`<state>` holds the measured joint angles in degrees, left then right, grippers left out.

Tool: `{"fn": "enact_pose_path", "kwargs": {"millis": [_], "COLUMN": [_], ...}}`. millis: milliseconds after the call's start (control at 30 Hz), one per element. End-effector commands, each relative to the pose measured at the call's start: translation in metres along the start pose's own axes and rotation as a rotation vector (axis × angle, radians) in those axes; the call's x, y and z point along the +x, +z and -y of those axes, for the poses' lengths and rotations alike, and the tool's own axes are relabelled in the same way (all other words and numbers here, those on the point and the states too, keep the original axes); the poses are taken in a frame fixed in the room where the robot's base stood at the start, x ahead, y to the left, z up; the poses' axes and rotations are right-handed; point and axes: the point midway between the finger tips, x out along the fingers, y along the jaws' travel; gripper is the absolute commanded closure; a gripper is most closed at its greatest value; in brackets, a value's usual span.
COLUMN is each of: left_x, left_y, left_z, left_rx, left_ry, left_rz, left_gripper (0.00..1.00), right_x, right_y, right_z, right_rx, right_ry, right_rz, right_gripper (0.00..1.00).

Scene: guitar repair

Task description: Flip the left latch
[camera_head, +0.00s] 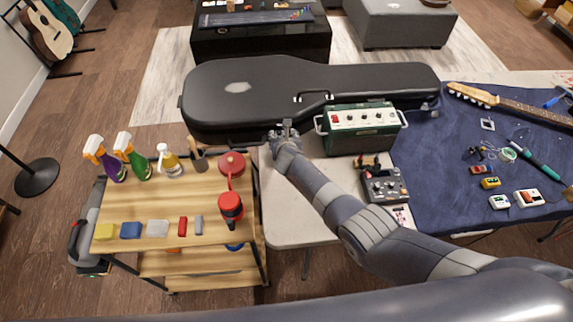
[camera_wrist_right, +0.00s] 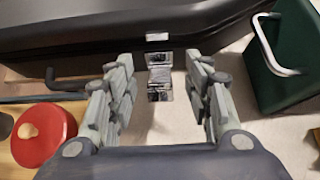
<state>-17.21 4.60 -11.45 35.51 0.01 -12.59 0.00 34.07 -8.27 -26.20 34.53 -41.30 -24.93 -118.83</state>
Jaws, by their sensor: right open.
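The black guitar case (camera_head: 300,78) lies on the light table, its lid down. A metal latch (camera_wrist_right: 160,75) on the case's front side shows in the right wrist view, with a small bright plate (camera_wrist_right: 157,37) above it. I cannot tell whether the latch is fastened. My right gripper (camera_head: 285,130) is at the case's front edge, left of the green amplifier, and hides the latch in the head view. In the right wrist view the right gripper (camera_wrist_right: 159,72) is open, its fingers on either side of the latch with gaps. My left gripper is not in view.
The green amplifier (camera_head: 362,129) stands close on the right. A wooden cart (camera_head: 140,205) with spray bottles and a red round container (camera_head: 231,163) is on the left. A pedal (camera_head: 383,184) and a blue mat (camera_head: 450,160) lie to the right.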

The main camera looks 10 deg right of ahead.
Motion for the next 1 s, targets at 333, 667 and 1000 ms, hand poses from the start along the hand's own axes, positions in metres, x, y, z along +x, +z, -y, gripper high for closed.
{"fn": "enact_pose_path", "kwargs": {"millis": [333,667,1000], "left_x": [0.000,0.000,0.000], "left_y": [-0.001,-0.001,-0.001], "left_z": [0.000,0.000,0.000], "left_rx": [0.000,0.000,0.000], "left_ry": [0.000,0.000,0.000], "left_rz": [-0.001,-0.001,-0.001], "left_gripper": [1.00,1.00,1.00], "right_x": [-0.029,-0.068,-0.092], "right_y": [-0.023,-0.050,-0.066], "right_z": [0.001,0.000,-0.001], "right_rx": [-0.002,-0.002,-0.001], "right_ry": [0.001,0.002,0.002], "right_rz": [-0.003,-0.004,-0.003], "right_gripper": [0.53,0.53,0.53]}}
